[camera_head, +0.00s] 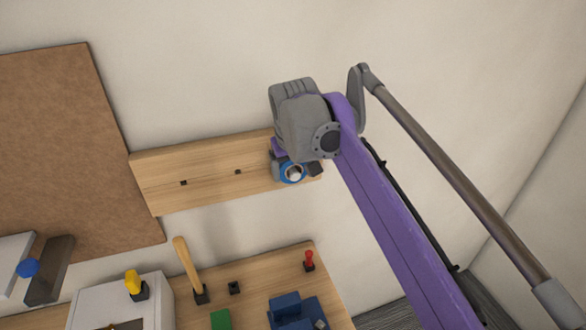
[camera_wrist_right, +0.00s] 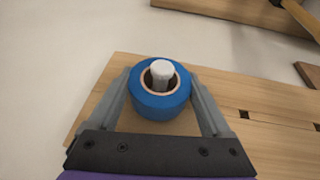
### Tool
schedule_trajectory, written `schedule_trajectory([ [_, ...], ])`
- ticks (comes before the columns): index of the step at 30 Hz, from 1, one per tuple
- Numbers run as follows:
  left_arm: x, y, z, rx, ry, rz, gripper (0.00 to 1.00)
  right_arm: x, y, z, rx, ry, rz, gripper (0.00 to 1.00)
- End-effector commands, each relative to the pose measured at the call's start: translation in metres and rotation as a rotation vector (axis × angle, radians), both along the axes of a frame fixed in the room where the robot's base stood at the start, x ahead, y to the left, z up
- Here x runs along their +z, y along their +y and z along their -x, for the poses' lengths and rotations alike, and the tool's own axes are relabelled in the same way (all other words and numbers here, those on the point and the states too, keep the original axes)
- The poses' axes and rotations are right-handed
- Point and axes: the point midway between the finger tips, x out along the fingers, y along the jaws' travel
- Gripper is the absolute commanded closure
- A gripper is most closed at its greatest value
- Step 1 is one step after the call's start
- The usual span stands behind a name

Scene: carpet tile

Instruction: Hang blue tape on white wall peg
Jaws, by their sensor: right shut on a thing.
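The blue tape (camera_head: 289,178) is a roll at the right end of a wooden wall board (camera_head: 205,180). My right gripper (camera_head: 296,167) is shut on it, with one finger on each side. In the right wrist view the tape (camera_wrist_right: 147,107) sits between the two grey fingers. The white peg (camera_wrist_right: 161,72) shows inside the roll's hole, its tip standing out of it, so the roll is around the peg. The peg tip also shows in the head view (camera_head: 294,175). How far the roll is from the board is hard to tell. My left gripper is not in view.
Two dark holes (camera_head: 238,172) mark the board left of the tape. Below is a wooden bench (camera_head: 247,264) with a wooden-handled tool (camera_head: 186,262), a red-topped piece (camera_head: 309,260), a blue object (camera_head: 290,308) and a white box (camera_head: 95,300). A brown panel (camera_head: 60,140) hangs at left.

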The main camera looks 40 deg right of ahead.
Motion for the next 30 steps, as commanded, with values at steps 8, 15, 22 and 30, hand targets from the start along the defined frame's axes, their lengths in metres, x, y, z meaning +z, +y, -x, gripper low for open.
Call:
schedule_trajectory([
  [8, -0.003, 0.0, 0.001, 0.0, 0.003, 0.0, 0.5, -0.005, 0.0, 0.0, 0.0, 0.0, 0.0, 0.74],
  [15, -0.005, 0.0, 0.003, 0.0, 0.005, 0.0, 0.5, -0.009, 0.0, 0.0, 0.0, 0.001, 0.0, 0.74],
  [22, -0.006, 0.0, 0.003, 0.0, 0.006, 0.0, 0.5, -0.011, 0.0, 0.0, 0.0, 0.001, 0.0, 0.74],
  [30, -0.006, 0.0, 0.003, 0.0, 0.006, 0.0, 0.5, -0.011, 0.0, 0.0, 0.0, 0.001, 0.0, 0.0],
])
